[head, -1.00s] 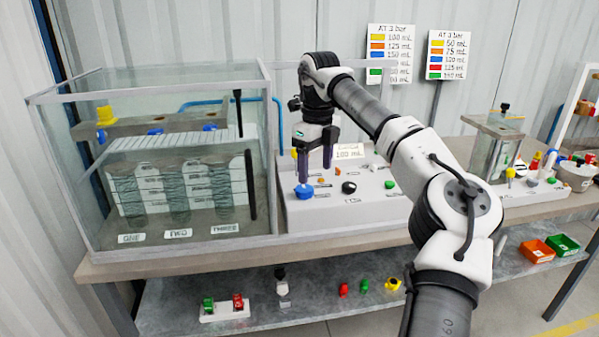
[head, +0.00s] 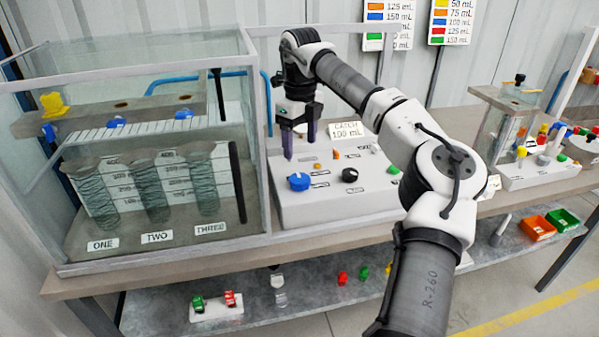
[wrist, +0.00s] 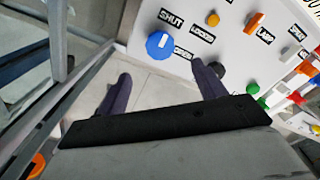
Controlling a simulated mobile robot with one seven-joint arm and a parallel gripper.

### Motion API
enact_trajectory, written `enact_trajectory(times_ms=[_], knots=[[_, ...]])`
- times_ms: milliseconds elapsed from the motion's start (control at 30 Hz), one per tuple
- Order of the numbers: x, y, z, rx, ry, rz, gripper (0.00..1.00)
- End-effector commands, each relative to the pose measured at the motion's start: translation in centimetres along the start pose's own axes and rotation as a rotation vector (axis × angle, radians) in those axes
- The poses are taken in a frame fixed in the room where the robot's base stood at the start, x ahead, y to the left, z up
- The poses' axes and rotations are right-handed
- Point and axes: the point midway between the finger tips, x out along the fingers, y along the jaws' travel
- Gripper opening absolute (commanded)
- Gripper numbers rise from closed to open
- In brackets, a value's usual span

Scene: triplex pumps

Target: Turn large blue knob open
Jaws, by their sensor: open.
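The large blue knob (head: 299,181) sits at the left front of the white control panel (head: 330,207). In the wrist view the blue knob (wrist: 160,45) carries a white pointer mark, with labels SHUT and OPEN beside it. My gripper (head: 299,157) is open and empty, pointing down above and behind the knob in the head view. In the wrist view its two dark fingers (wrist: 158,84) are spread apart, with the knob beyond the gap between the tips. The gripper does not appear to touch the knob.
A black knob (head: 350,175) stands right of the blue one, with small orange and green controls nearby. A glass tank (head: 245,130) with three cylinders stands close on the left. A CATCH 100 mL sign (head: 346,130) stands at the panel's back.

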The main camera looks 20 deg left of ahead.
Motion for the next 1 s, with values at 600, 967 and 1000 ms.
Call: enact_trajectory(times_ms=[600,967,1000], knots=[[9.8,0.1,0.0,-0.001,-0.001,0.001,0.70],[10.0,0.0,0.0,-0.001,-0.001,0.000,0.63],[10.0,0.1,0.0,-0.001,-0.001,0.000,0.58]])
